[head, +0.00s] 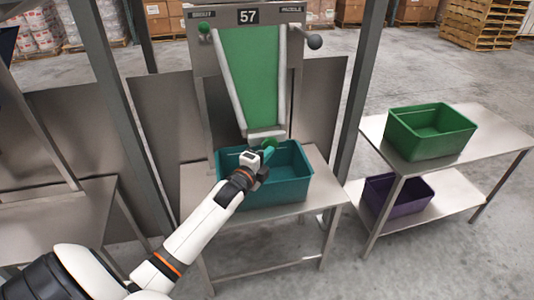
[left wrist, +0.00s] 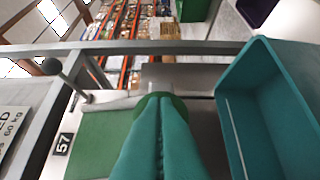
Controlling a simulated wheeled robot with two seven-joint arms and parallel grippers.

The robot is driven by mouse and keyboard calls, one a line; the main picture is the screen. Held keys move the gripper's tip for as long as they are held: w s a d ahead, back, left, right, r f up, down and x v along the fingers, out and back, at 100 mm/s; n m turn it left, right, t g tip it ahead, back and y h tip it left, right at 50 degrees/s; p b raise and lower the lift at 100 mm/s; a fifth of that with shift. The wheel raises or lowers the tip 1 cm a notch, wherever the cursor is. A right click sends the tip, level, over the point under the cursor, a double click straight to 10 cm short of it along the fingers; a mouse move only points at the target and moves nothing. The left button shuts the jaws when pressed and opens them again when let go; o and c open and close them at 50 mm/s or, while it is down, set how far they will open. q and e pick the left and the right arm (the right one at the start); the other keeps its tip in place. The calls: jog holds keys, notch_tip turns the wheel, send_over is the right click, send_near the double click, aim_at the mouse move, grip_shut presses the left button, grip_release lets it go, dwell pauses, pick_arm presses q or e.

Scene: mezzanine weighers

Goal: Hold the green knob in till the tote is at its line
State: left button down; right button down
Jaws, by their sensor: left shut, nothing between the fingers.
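The green knob (head: 269,144) sits at the lower mouth of the green chute (head: 250,75) on station 57. My left gripper (head: 268,153) is shut and empty, its fingertips at the knob. In the left wrist view the teal fingers (left wrist: 160,135) overlap the round green knob (left wrist: 152,101); they seem to touch it, but how far it is pressed I cannot tell. The teal tote (head: 290,190) stands upright on the table below the chute. Its inside wall carries a pale line, also seen in the left wrist view on the tote (left wrist: 265,70). I see no contents in it.
A dark ball-ended lever (head: 314,41) sticks out at the chute's upper right. A metal post (head: 358,90) stands between the station and a side table (head: 480,150) with a green tote (head: 430,135). A purple tote (head: 400,195) is on the shelf below.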

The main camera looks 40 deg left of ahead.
aim_at(263, 146)
pick_arm(q)
jog(key=w+a+b, duration=0.1)
jog(key=w+a, duration=0.1)
jog(key=shift+a, duration=0.35)
jog(key=shift+r, duration=0.1)
jog(key=shift+w+a+r, duration=0.1)
jog(key=shift+a+r, duration=0.05)
jog(key=shift+r, duration=0.15)
dwell(1.5)
jog(key=shift+f, duration=0.1)
dwell(4.9)
